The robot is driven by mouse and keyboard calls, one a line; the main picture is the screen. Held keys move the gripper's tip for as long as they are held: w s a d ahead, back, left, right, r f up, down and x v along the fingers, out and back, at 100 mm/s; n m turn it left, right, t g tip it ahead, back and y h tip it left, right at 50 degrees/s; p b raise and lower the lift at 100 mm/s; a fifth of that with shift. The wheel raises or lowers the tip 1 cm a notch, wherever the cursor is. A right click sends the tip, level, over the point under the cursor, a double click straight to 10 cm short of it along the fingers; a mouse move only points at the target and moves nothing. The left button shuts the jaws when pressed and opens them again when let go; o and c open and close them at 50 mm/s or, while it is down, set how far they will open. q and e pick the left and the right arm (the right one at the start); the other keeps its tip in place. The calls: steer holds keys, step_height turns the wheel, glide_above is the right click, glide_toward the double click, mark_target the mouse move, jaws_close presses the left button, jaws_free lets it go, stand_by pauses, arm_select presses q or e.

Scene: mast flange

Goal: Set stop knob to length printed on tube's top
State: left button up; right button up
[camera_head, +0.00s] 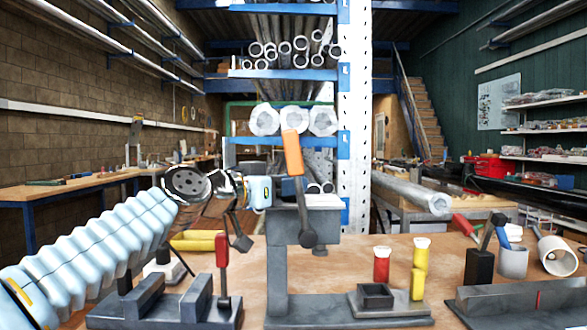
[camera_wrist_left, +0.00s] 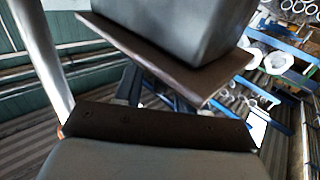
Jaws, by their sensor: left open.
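My left arm comes in from the left, and my left gripper (camera_head: 238,238) hangs behind the front-left bench fixture. In the left wrist view its two broad dark-edged jaws (camera_wrist_left: 160,97) stand apart with nothing seen between them. A red upright knob or handle (camera_head: 222,252) stands on the grey slotted fixture (camera_head: 135,308). I cannot tell if this is the stop knob. A white hollow tube (camera_head: 552,252) lies at the right. Red (camera_head: 381,266) and yellow (camera_head: 421,257) containers with white tops stand right of centre. No printed length is readable. My right gripper is out of view.
A grey press-like stand (camera_head: 280,262) with an orange lever (camera_head: 292,152) rises mid-bench. A yellow object (camera_head: 198,240) lies behind the left fixture. A grey cup (camera_head: 513,262) and a low grey fixture (camera_head: 510,308) occupy the right. Some bare wood (camera_head: 340,270) shows between.

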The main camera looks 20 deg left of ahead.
arm_select(q)
steer(key=shift+p+x, duration=0.3)
steer(key=shift+x, duration=0.75)
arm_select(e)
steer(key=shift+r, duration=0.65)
arm_select(q)
steer(key=shift+c, duration=0.3)
